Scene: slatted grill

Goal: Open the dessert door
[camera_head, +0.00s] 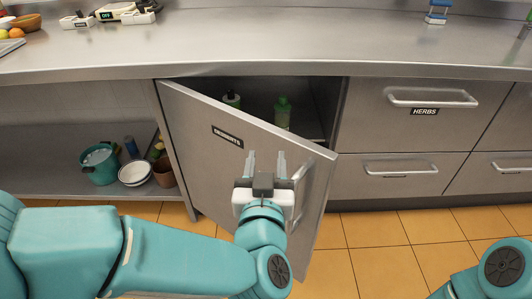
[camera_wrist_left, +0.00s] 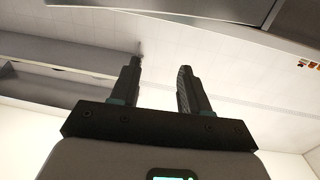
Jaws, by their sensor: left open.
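A grey metal cabinet door (camera_head: 215,138) stands partly open below the counter, swung out toward me. Its label (camera_head: 227,136) is tilted and seems to read "ELEMENTS" or similar; I cannot read it surely as dessert. A bar handle (camera_head: 302,188) is on the door near its right edge. My left gripper (camera_head: 266,165) is open and empty in front of the door, just left of the handle. In the left wrist view its two fingers (camera_wrist_left: 158,85) are apart with nothing between them. My right arm shows at the lower right, but its gripper is out of view.
Green bottles (camera_head: 283,112) stand inside the open cabinet. Drawers with handles, one labelled HERBS (camera_head: 424,112), are to the right. An open shelf at left holds a teal pot (camera_head: 101,164) and bowls (camera_head: 134,173). The tiled floor (camera_head: 375,232) is clear at right.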

